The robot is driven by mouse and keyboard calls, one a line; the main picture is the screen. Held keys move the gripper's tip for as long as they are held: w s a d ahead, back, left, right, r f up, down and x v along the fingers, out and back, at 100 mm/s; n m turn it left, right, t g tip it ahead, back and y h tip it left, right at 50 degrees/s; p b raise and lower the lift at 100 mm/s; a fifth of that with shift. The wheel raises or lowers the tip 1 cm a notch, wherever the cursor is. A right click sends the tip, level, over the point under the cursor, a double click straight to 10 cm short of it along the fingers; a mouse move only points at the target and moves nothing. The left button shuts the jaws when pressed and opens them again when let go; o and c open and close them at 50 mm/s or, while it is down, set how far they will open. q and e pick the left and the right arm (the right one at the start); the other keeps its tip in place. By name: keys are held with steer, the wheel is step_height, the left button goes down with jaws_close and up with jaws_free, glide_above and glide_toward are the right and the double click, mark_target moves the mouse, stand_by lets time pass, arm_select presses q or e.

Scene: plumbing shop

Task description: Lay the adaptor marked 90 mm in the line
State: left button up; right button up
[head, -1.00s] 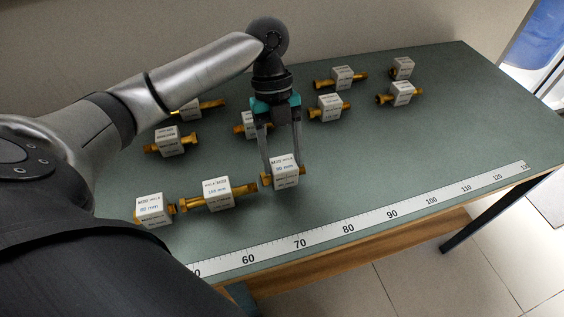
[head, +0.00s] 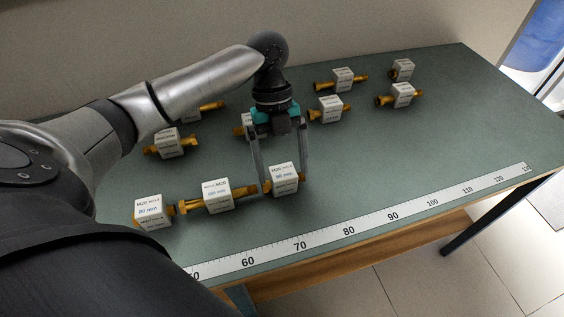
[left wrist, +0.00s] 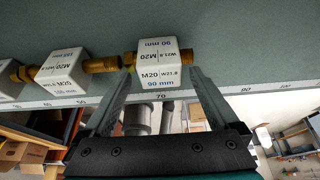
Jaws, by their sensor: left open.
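The adaptor marked 90 mm (head: 284,178) is a white labelled block with brass ends. It lies at the right end of a row on the green table, just behind the ruler strip. It also shows in the left wrist view (left wrist: 158,65), its label reading M20, W21.8 and 90 mm. My left gripper (head: 281,184) is open, with its fingers spread at the block; in the left wrist view the fingertips (left wrist: 160,72) are on either side of its near face, with no clear grip. My right gripper is not seen.
Several other adaptors stand behind, including ones at the back right (head: 402,95) and back left (head: 168,142). A white ruler strip (head: 370,221) runs along the table's (head: 450,150) front edge. The table right of the row is clear.

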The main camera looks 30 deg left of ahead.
arm_select(q)
steer(key=p+v, duration=0.2)
steer(key=v, duration=1)
steer(key=shift+r, duration=0.1)
